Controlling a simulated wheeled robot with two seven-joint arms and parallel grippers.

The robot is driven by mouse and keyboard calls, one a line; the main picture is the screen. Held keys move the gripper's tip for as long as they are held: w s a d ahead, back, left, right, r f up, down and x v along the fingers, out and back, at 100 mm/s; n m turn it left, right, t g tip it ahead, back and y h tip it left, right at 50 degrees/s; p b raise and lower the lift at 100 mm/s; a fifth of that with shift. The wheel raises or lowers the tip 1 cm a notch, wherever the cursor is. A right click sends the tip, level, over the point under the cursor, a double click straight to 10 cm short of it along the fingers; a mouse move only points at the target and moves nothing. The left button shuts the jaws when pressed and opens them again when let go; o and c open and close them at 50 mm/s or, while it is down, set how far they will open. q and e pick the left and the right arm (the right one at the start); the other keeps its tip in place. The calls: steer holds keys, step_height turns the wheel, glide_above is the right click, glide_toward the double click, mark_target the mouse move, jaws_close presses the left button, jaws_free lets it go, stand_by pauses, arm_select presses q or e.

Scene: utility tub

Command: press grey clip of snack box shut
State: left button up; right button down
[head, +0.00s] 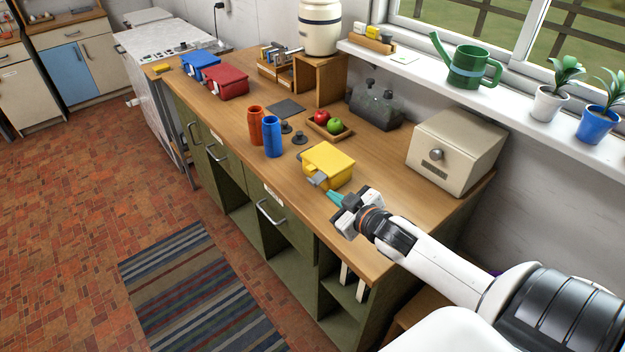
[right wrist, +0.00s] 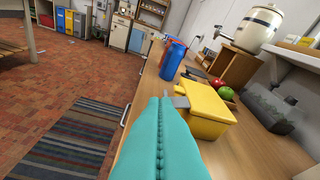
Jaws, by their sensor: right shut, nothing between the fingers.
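The yellow snack box (head: 329,163) sits on the wooden counter near its front edge, lid down. Its grey clip (head: 317,180) is on the front side and looks tilted outward from the box. In the right wrist view the box (right wrist: 208,106) is just right of my fingers, and the clip (right wrist: 180,101) shows just beyond the fingertips. My right gripper (head: 333,194) has teal fingers, pressed together and empty, close in front of the clip. In the right wrist view the fingers (right wrist: 161,110) cover the near foreground. Whether they touch the clip I cannot tell. My left gripper is not in view.
A blue bottle (head: 272,137) and an orange bottle (head: 255,125) stand left of the box. A wooden tray (head: 345,132) with a red and a green fruit lies behind it. A cream bread bin (head: 455,146) stands to the right. The counter's front edge is close.

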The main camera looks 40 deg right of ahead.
steer(key=shift+w+r+n+t, duration=0.15)
steer(key=shift+w+r+t, duration=0.1)
steer(key=shift+r, duration=0.35)
steer(key=shift+w+r+n+t, duration=0.15)
steer(key=shift+w+r, duration=0.05)
steer(key=shift+r, duration=0.35)
steer(key=shift+w+d, duration=0.1)
steer(key=p, duration=0.3)
glide_above(317, 177)
steer(key=s+a, duration=0.4)
steer(key=a, duration=0.1)
step_height(317, 177, down, 2)
steer(key=shift+w+d+f, duration=0.15)
steer(key=shift+d+f, duration=0.15)
steer(key=shift+f, duration=0.4)
steer(key=shift+w+d+f, duration=0.1)
steer(key=shift+d+f, duration=0.2)
steer(key=shift+f, duration=0.35)
steer(key=shift+w+d+f, duration=0.15)
steer(key=shift+d+f, duration=0.15)
steer(key=shift+f, duration=0.4)
